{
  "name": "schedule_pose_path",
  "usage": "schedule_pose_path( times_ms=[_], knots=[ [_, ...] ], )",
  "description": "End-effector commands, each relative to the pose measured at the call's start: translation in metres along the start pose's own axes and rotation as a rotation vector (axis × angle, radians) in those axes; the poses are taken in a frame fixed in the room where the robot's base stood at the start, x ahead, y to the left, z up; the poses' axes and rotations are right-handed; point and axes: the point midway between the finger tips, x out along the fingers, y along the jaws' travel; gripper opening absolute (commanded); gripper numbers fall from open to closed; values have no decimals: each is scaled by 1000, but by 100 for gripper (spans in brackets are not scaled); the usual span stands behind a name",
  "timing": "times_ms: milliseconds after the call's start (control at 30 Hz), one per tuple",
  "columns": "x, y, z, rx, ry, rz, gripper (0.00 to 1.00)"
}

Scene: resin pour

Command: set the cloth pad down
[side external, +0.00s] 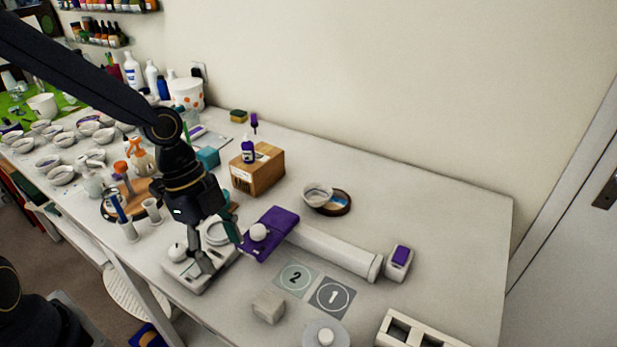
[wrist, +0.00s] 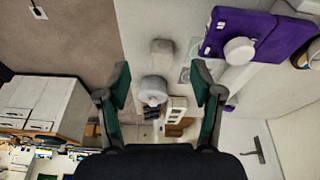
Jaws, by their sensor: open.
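The purple cloth pad (side external: 281,224) lies at the left end of a long white roll (side external: 335,250), tilted in the picture. A round white knob (side external: 258,232) sits on it. In the wrist view the pad (wrist: 272,31) is at the upper right, with the knob (wrist: 239,50) on its face. My gripper (side external: 221,252) is open and empty, just left of the pad, over a white scale-like device (side external: 190,278). In the wrist view the fingers (wrist: 161,84) stand wide apart, with the pad outside them, beyond the right finger. I cannot tell whether the right finger touches the pad.
Mats marked 2 (side external: 296,279) and 1 (side external: 332,297) lie in front of the roll. A white block (side external: 268,306), a round grey piece (side external: 326,335) and a purple-topped box (side external: 399,260) stand nearby.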

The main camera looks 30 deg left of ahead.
Motion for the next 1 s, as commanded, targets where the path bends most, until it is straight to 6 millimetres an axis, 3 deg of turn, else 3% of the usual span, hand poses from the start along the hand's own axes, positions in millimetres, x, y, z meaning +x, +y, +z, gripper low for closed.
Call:
schedule_pose_path(
  times_ms=[133, 233, 400, 500, 700, 1000],
  knots=[
    [-23, 6, 44, -304, -230, -126, 66],
    [-64, 12, 66, -586, -287, -305, 66],
    [-131, 37, 77, -1016, -112, -548, 66],
    [-153, 52, 80, -1189, 38, -591, 66],
    [-168, 66, 82, -1341, 190, -584, 66],
    [-168, 66, 83, -1349, 194, -584, 66]
  ],
)
